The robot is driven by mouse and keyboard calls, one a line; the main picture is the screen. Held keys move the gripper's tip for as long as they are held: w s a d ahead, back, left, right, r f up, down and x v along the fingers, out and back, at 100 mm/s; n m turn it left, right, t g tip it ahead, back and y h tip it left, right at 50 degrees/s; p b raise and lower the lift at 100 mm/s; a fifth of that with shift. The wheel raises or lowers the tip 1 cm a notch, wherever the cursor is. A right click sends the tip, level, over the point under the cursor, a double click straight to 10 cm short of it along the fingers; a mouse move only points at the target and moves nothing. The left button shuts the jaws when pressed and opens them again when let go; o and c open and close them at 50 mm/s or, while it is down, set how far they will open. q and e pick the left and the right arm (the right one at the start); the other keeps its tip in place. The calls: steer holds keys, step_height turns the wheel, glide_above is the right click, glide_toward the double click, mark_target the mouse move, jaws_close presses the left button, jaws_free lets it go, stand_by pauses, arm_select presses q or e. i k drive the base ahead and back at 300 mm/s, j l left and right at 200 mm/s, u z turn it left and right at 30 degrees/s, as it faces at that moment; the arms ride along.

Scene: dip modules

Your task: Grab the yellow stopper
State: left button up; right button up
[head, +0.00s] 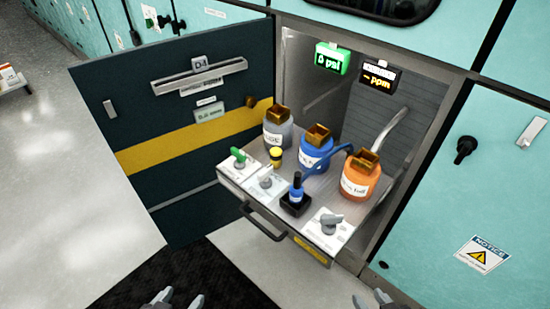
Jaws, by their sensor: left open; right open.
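The yellow stopper (276,152) is a small yellow-topped piece with a dark lower part. My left gripper (178,299) is open and empty at the bottom edge of the head view, below and left of the drawer. My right gripper (371,298) is open at the bottom edge, below and right of the drawer. Both are well apart from the stopper, and only their fingertips show.
A grey bottle (277,134), a blue bottle (314,154) and an orange bottle (358,180) stand behind. A blue-and-black piece (296,198), a green valve (238,157) and grey handles share the drawer. An open dark door (185,95) stands left; teal panels (480,200) flank the right.

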mark_target(276, 153)
steer(key=i+j+z, duration=0.2)
steer(key=i+z, duration=0.15)
steer(key=i+j+z, duration=0.25)
steer(key=z, duration=0.15)
steer(key=i, duration=0.05)
